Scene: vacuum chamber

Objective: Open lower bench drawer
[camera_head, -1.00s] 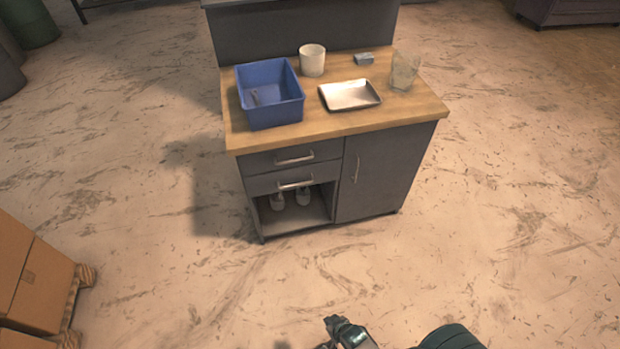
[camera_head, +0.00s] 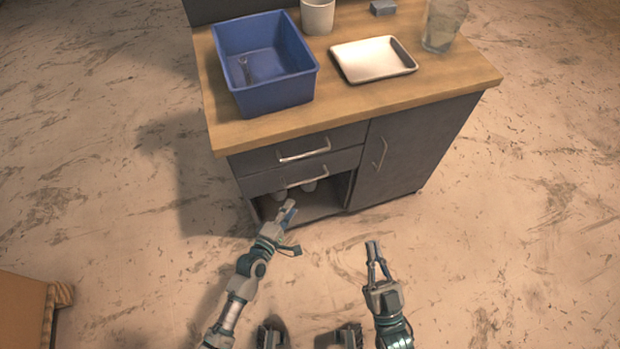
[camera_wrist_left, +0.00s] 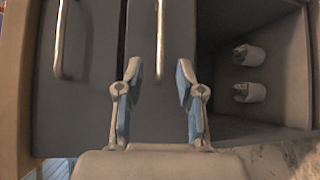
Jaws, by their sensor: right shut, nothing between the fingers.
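The grey bench has two drawers, one above the other. The lower drawer (camera_head: 258,184) looks closed, with a silver bar handle (camera_head: 306,180). My left gripper (camera_head: 288,210) is just in front of and below that handle in the head view. In the left wrist view its fingers (camera_wrist_left: 158,82) are open. The lower drawer's handle (camera_wrist_left: 160,40) shows ahead, between the fingertips in the picture but apart from them. My right gripper (camera_head: 373,248) is shut and empty, over the floor in front of the bench door.
The upper drawer handle (camera_head: 303,151) sits just above. Below the drawers is an open shelf holding two pale items (camera_wrist_left: 249,74). A hinged door (camera_head: 415,145) is on the right. The wooden top holds a blue bin (camera_head: 288,95) and a metal tray (camera_head: 375,60). A cardboard box (camera_head: 20,310) stands lower left.

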